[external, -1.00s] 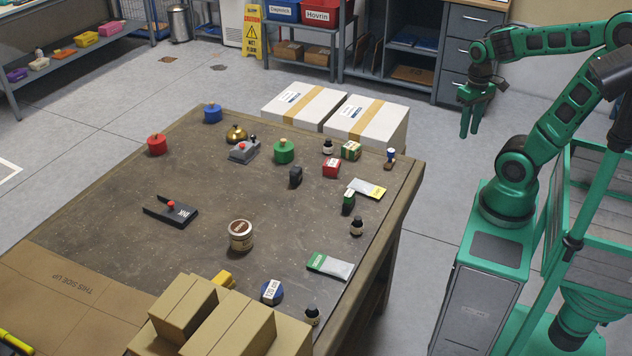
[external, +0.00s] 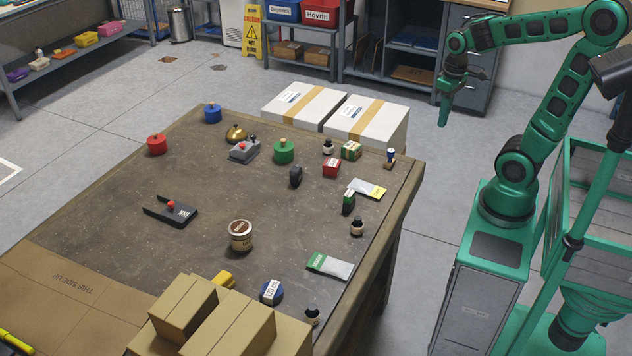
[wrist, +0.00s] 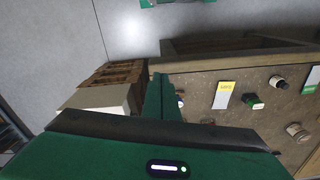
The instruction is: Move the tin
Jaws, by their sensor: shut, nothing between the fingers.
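Cartons (external: 235,333) stand at the table's near edge. A black forked piece (external: 181,212) lies left of the tin. Bottles, packets and small boxes line the right side. Two white boxes (external: 303,104) stand behind the table. Bare tabletop surrounds the tin.

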